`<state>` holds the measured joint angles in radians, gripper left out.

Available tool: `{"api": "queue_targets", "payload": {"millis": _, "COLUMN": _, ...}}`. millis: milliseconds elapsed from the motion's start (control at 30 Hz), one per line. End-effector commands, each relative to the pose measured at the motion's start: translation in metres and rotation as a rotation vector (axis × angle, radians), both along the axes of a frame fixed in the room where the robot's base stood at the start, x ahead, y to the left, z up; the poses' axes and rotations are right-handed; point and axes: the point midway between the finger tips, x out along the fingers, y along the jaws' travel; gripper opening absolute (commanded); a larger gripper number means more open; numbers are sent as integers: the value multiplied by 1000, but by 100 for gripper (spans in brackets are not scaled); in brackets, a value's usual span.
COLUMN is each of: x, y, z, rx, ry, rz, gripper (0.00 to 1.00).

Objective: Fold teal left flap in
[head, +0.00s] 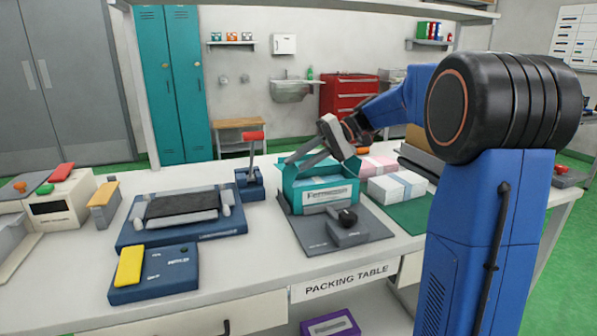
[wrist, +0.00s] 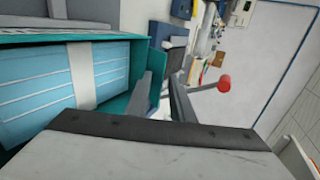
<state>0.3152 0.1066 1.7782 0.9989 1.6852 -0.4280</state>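The teal box (head: 318,195) stands on a grey fixture plate (head: 355,235) on the packing table, its labelled front facing me. Its left flap (head: 287,160) sticks out at the top left, partly hidden by my fingers. In the wrist view the teal box (wrist: 118,106) is open and holds a light blue stack (wrist: 35,95) with a white band. My gripper (head: 296,160) is over the box's left top edge, its two fingers apart. In the wrist view a teal panel (wrist: 156,82) shows between the fingers of my gripper (wrist: 162,88); whether they touch it is unclear.
A black-knobbed grey block (head: 347,228) stands in front of the box. White-banded packs (head: 397,187) lie to the right. A red-handled lever (head: 252,150) on a blue base and a blue tray fixture (head: 135,232) stand to the left.

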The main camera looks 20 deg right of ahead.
Motion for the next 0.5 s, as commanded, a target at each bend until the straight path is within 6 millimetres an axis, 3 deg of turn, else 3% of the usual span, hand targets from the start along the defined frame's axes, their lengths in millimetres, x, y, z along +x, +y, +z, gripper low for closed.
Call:
{"api": "queue_targets", "payload": {"millis": 300, "x": 0, "y": 0, "z": 53, "rx": 0, "ry": -2, "rz": 0, "gripper": 21}}
{"api": "queue_targets", "payload": {"millis": 500, "x": 0, "y": 0, "z": 69, "rx": 0, "ry": 0, "rz": -1, "gripper": 21}}
